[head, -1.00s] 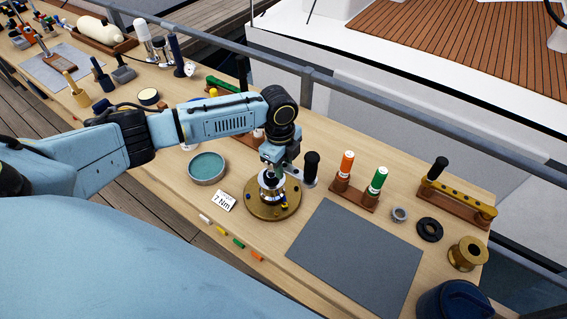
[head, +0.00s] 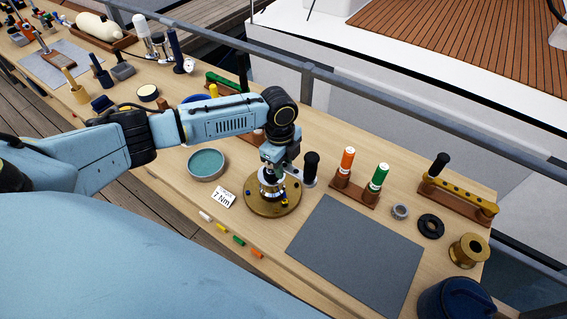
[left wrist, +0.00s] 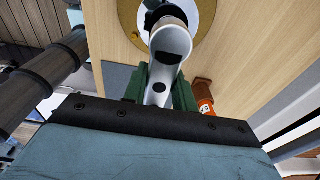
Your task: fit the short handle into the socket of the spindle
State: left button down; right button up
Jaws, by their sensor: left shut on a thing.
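My left gripper (head: 284,166) is above the spindle (head: 271,187), which stands on a round brass base (head: 258,207). In the left wrist view its green fingers (left wrist: 162,88) are shut on the silver short handle (left wrist: 172,45). The handle's black grip (head: 311,160) stands upright just right of the gripper in the head view. The handle's head end lies over the spindle and hides the socket. I cannot tell whether it is seated. The brass base also shows in the left wrist view (left wrist: 204,12). My right gripper is not in view.
A green-labelled tube (head: 378,178) and an orange one (head: 345,160) stand in a wooden rack right of the spindle. A teal dish (head: 206,163) and a 7 Nm card (head: 223,197) lie left. A grey mat (head: 355,255) is bare at the front right.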

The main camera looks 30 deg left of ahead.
pick_arm(q)
jog(key=shift+f+b, duration=0.5)
jog(key=shift+f, duration=0.45)
jog(key=c, duration=1)
grip_release()
jog(key=shift+c, duration=0.2)
jog(key=shift+f, duration=0.1)
notch_tip(320, 180, up, 14)
jog(key=a, duration=0.1)
jog(key=shift+f+b, duration=0.25)
jog(key=shift+b, duration=0.2)
jog(key=shift+f, duration=0.1)
